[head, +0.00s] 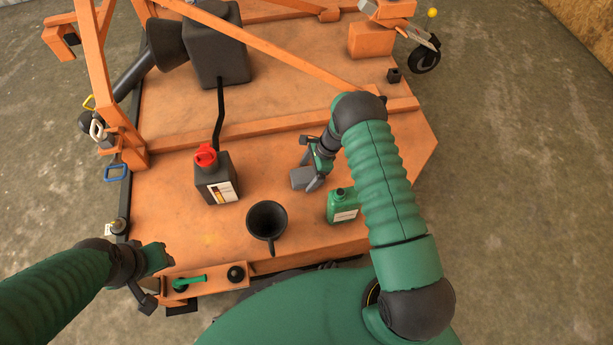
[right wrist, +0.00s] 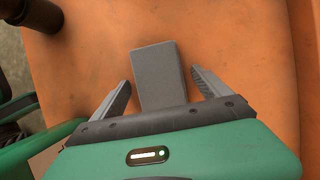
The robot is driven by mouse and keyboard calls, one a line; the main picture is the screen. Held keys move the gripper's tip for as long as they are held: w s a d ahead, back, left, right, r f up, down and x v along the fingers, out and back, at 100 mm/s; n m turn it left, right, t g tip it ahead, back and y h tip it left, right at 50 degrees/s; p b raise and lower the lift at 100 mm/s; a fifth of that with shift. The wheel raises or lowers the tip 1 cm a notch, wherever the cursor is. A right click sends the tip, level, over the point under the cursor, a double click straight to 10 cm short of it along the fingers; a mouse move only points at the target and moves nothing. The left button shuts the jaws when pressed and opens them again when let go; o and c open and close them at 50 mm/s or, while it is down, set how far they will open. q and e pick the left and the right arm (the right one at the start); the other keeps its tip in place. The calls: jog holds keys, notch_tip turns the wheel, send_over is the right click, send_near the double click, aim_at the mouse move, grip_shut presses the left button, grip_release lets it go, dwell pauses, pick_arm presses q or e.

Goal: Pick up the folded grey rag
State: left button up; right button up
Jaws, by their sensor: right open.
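The folded grey rag (right wrist: 158,72) lies flat on the orange deck as a small grey block. In the right wrist view it sits between the two spread fingers of my right gripper (right wrist: 160,88), with a gap on each side. In the head view the rag (head: 300,178) shows beside my right gripper (head: 311,176), which reaches down over it and partly hides it. My right gripper is open and holds nothing. My left gripper (head: 160,256) is at the lower left, above the deck's edge; its fingers are not clear.
A green bottle (head: 342,207) stands close to the right of the rag. A black funnel (head: 267,222) and a black can with a red cap (head: 218,185) stand to the left. An orange frame rail (head: 270,138) runs behind. Bare deck lies between the funnel and the rag.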

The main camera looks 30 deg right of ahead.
jog(key=c, duration=1.6)
notch_tip(320, 180, up, 10)
jog(key=p, duration=0.5)
jog(key=shift+r, duration=0.25)
